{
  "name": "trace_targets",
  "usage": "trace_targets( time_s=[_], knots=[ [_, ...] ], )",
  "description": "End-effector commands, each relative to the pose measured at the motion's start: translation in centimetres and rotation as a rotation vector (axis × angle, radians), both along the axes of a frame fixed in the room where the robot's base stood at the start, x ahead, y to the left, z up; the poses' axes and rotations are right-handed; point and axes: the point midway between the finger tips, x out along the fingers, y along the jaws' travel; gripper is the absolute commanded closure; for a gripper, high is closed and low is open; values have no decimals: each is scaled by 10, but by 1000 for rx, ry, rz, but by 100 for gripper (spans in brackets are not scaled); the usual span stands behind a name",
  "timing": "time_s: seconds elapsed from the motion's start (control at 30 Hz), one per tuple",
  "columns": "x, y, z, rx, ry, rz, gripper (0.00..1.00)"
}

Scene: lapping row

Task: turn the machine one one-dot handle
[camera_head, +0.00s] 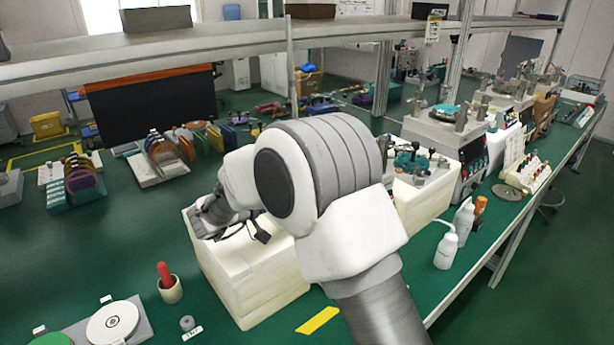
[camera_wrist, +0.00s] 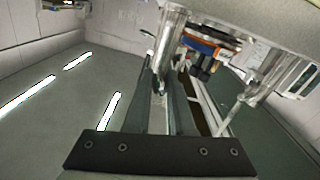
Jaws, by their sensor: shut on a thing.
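A pale, blocky machine (camera_head: 245,275) stands on the green bench in the head view, its top partly covered by my arm. My gripper (camera_head: 213,212) is low over the left of its top, partly hidden by my wrist. In the wrist view, my gripper (camera_wrist: 165,82) has its two dark fingers close together, shut on a slim metal handle (camera_wrist: 160,80) that shows only as a narrow strip between them. A shiny metal post (camera_wrist: 170,35) rises just beyond the fingertips. No dot mark can be made out, so which handle it is cannot be read.
Another machine (camera_head: 440,150) with metal fittings stands right of my arm. White bottles (camera_head: 447,248) stand near the bench's right edge. A red-handled tool in a cup (camera_head: 170,290), a white disc (camera_head: 112,322) and a yellow strip (camera_head: 318,320) lie in front. A shelf crosses above the bench.

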Motion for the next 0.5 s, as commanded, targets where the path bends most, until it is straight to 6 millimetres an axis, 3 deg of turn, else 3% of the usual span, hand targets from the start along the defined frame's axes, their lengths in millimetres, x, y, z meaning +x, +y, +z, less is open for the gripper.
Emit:
trace_targets(
  time_s=[0.27, 0.3, 0.43, 0.5],
  knots=[
    [1, -1, 2, 0, -4, -2, 100],
    [1, -1, 2, 0, -4, -2, 72],
    [1, -1, 1, 1, -3, -1, 49],
    [1, -1, 1, 0, -2, -1, 49]
  ],
)
